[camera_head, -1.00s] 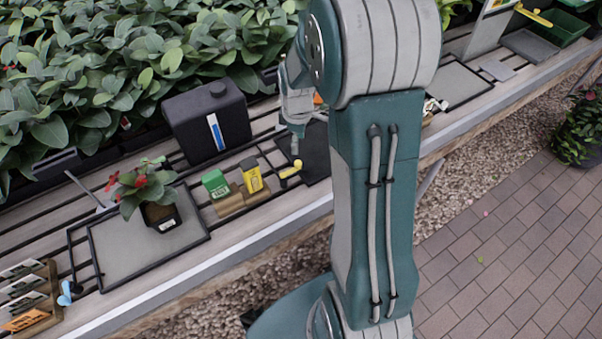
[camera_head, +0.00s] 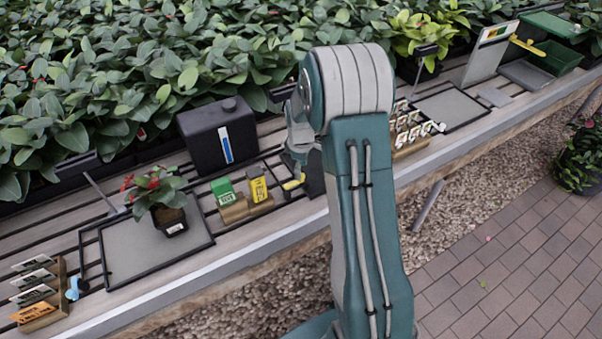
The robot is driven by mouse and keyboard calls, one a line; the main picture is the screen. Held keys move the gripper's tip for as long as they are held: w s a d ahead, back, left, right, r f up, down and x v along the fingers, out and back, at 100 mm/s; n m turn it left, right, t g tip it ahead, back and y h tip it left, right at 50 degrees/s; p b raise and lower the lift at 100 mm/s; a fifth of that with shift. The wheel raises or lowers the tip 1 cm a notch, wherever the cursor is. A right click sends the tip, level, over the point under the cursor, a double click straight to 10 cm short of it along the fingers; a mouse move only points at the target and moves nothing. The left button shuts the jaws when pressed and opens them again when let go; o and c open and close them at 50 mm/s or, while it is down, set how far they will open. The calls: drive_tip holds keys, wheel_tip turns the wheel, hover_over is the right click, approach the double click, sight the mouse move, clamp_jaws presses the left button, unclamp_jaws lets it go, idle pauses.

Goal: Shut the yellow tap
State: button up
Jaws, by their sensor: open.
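The yellow tap (camera_head: 292,184) sits on the bench in the middle, just right of the yellow box. Only its yellow lever shows clearly; its right part is partly hidden by my gripper. My gripper (camera_head: 299,171) is open and points down, right above the tap's right end. My arm hides much of what lies behind and to the right. Whether the fingers touch the lever cannot be told.
A black canister (camera_head: 212,138) stands behind and left. Green (camera_head: 224,190) and yellow (camera_head: 257,188) boxes stand close by. A potted red flower (camera_head: 166,214) is on a tray to the left, with a blue tap (camera_head: 74,288) beyond. Dense leaves line the back.

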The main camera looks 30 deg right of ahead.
drive_tip(key=shift+f, duration=1.25)
drive_tip(key=shift+d, duration=0.1)
clamp_jaws()
